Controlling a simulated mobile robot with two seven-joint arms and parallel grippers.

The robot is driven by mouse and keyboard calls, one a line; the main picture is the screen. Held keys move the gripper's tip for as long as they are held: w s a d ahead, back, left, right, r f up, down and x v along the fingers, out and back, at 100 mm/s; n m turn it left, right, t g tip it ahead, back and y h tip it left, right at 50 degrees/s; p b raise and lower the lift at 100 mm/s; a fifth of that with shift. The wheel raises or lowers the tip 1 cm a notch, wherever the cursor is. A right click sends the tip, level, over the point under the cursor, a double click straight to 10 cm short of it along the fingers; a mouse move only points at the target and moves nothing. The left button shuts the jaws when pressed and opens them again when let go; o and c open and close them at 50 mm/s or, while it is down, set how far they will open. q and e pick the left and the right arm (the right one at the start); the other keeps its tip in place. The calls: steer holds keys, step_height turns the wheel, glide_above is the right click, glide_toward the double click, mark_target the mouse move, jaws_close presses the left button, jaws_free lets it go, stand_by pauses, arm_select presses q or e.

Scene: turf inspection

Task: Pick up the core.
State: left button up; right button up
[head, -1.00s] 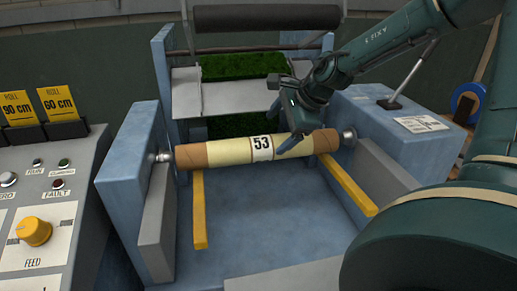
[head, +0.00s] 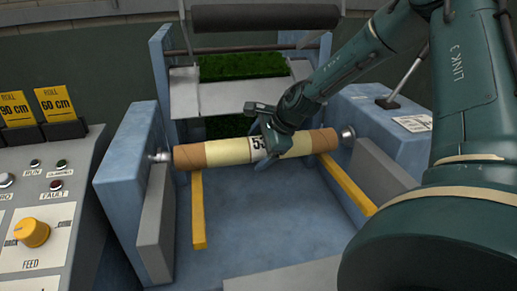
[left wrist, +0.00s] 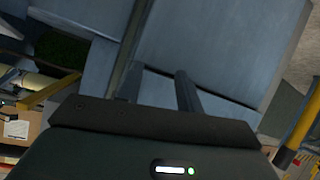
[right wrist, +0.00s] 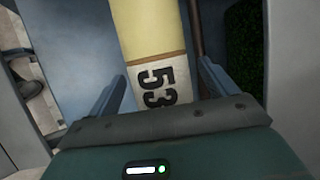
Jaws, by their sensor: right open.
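The core (head: 212,154) is a cream tube with brown ends and a white band marked 53. It lies level between two metal spindle ends in the blue machine. My right gripper (head: 271,142) is over its middle and partly covers the number. In the right wrist view my open right gripper (right wrist: 160,85) has one finger on each side of the core (right wrist: 150,30), near the 53 label; whether the fingers touch it I cannot tell. My left gripper (left wrist: 158,90) shows only in its own wrist view, fingers apart with nothing between them.
Two yellow rails (head: 198,212) run below the core in the blue bed. Blue side walls (head: 125,180) stand at both ends. A dark roller (head: 265,17) and green turf (head: 243,65) are behind. A control panel (head: 50,215) is at left, a lever (head: 408,75) at right.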

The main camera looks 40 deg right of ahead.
steer(key=shift+c, duration=0.3)
steer(key=c, duration=1.2)
steer(key=shift+c, duration=0.6)
steer(key=shift+r, duration=0.15)
